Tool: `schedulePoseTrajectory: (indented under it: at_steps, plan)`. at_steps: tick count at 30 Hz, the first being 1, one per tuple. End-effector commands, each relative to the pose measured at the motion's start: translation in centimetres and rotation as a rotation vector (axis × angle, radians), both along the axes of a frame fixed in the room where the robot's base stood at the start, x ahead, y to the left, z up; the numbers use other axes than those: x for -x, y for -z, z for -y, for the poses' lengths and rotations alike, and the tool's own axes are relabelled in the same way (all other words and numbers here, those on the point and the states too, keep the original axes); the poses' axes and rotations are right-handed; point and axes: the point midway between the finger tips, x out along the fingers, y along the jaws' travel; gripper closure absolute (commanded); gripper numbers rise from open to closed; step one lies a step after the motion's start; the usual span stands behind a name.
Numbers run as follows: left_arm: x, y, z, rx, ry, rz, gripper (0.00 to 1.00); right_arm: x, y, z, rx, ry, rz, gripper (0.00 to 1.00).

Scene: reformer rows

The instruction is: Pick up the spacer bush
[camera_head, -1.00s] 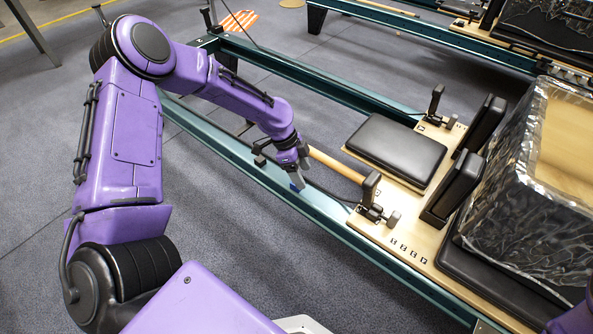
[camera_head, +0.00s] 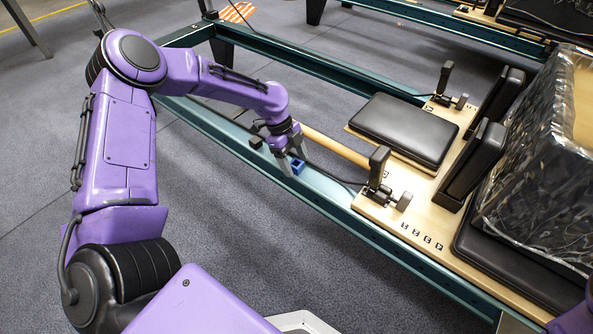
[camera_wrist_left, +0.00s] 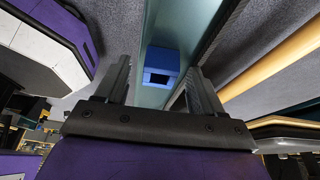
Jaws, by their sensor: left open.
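The spacer bush appears to be the small blue block with a dark square opening (camera_head: 298,167). It sits on the teal rail of the near reformer frame. In the left wrist view the blue block (camera_wrist_left: 161,62) lies ahead, between the lines of the two fingers. My left gripper (camera_head: 291,167) is open and right at the block in the head view, its fingers pointing down. In the left wrist view the open fingers (camera_wrist_left: 160,85) stand on either side with the block beyond their gap. My right gripper is not in view.
A wooden bar (camera_head: 335,146) runs beside the rail towards the carriage. A black pad (camera_head: 404,129) and upright black shoulder rests (camera_head: 470,165) stand on the carriage. A film-wrapped box (camera_head: 535,170) sits at the right. Grey floor (camera_head: 220,220) is open at the near side.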

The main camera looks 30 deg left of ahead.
Motion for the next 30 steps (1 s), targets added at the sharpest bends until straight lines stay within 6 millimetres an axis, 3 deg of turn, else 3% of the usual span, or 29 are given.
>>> schedulePoseTrajectory:
  at_steps: [4, 5, 9, 10, 18, 22, 26, 30]
  plan:
    - [0.0, -0.2, 0.0, 0.000, 0.000, 0.001, 0.32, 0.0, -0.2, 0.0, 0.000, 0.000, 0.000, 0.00]
    - [0.0, -0.2, 0.0, 0.000, 0.000, 0.001, 0.38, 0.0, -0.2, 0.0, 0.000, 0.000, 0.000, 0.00]
    - [0.0, -0.2, 0.0, 0.000, 0.000, 0.001, 0.84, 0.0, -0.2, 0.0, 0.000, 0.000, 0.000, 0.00]
    - [0.0, -0.2, 0.0, 0.000, 0.000, 0.001, 0.91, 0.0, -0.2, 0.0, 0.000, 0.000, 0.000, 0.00]
    - [0.0, -0.3, 0.0, 0.000, 0.000, 0.001, 0.91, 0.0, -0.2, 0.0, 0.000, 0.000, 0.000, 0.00]
    - [0.0, -1.3, 0.0, 0.001, 0.000, 0.001, 0.91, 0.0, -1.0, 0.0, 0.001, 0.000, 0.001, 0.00]
    - [-0.1, -3.9, 0.0, 0.001, 0.000, 0.002, 0.91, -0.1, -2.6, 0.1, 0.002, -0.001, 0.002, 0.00]
    - [2.5, -7.6, 0.7, 0.004, 0.002, 0.004, 0.91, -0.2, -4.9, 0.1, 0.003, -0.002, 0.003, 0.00]
